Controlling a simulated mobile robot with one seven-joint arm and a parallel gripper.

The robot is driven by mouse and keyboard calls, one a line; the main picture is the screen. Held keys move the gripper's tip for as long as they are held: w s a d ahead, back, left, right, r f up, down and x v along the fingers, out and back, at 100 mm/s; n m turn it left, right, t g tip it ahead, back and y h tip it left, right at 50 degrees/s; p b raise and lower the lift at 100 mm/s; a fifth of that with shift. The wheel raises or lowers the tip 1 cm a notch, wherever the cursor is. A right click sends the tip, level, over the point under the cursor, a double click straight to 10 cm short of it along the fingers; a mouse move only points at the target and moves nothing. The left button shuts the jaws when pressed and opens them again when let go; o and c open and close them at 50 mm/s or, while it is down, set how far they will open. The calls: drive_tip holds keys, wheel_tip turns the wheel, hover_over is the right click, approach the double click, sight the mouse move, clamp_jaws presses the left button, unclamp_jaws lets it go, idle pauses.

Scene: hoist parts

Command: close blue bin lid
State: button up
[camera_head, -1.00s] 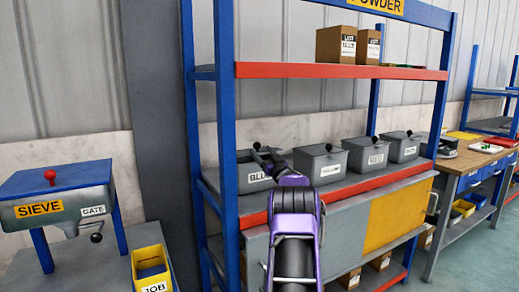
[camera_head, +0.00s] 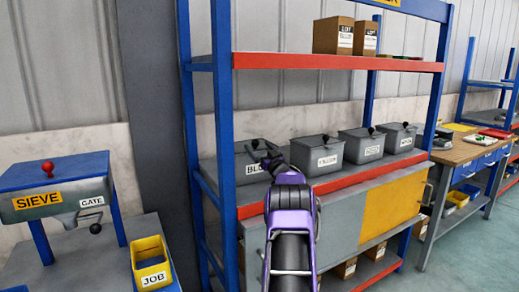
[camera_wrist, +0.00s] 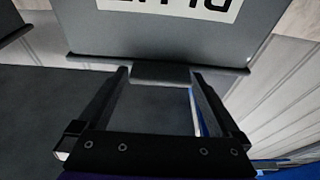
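The blue bin is the grey bin labelled "BLU..." (camera_head: 252,169), at the left end of the middle shelf. Its label shows upside down in the wrist view, on the bin's front wall (camera_wrist: 150,35). My gripper (camera_head: 264,156) is at the bin's upper right front and hides part of its top. Its fingers (camera_wrist: 158,75) are spread apart, with the tips close to the bin's rim. A short grey ledge at the rim lies between the tips; I cannot tell whether they touch it. The lid's position cannot be made out.
Several more grey bins with black knobs, such as the adjacent one (camera_head: 318,157), stand to the right. A red-edged shelf (camera_head: 330,61) passes above, and a blue post (camera_head: 224,130) stands at the left. A sieve station (camera_head: 55,190) and yellow job bin (camera_head: 151,263) are farther left.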

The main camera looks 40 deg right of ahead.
drive_tip(key=shift+s+f, duration=0.1)
drive_tip(key=shift+s, duration=0.5)
drive_tip(key=v, duration=1.6)
drive_tip(key=shift+a+f, duration=0.1)
drive_tip(key=shift+a, duration=0.05)
